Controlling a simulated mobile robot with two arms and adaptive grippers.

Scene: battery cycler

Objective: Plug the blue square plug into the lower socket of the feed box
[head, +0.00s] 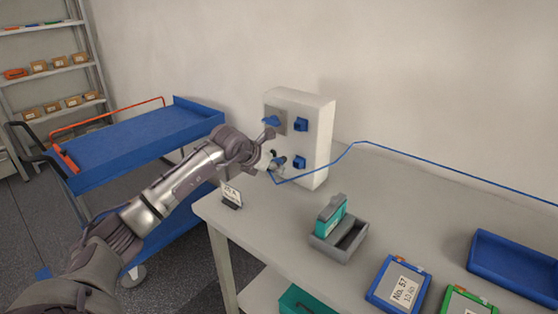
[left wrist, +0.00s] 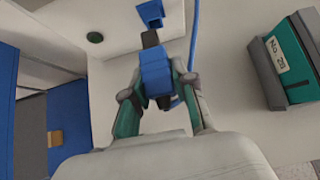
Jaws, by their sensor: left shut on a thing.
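The white feed box (head: 284,101) stands against the wall at the back of the table. Its upper socket (head: 301,124) and lower socket (head: 300,162) are blue. My left gripper (head: 272,162) is in front of the box, just left of the lower socket. In the left wrist view my left gripper (left wrist: 157,82) is shut on the blue square plug (left wrist: 155,68). The plug's dark end (left wrist: 150,38) points at a blue socket (left wrist: 150,14) and is very close to it; I cannot tell whether they touch. My right gripper is not in view.
A blue cable (head: 430,152) runs from the plug along the wall to the right. A small sign (head: 232,196), a grey holder (head: 338,245) with a teal block and a blue tray (head: 515,262) stand on the table.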

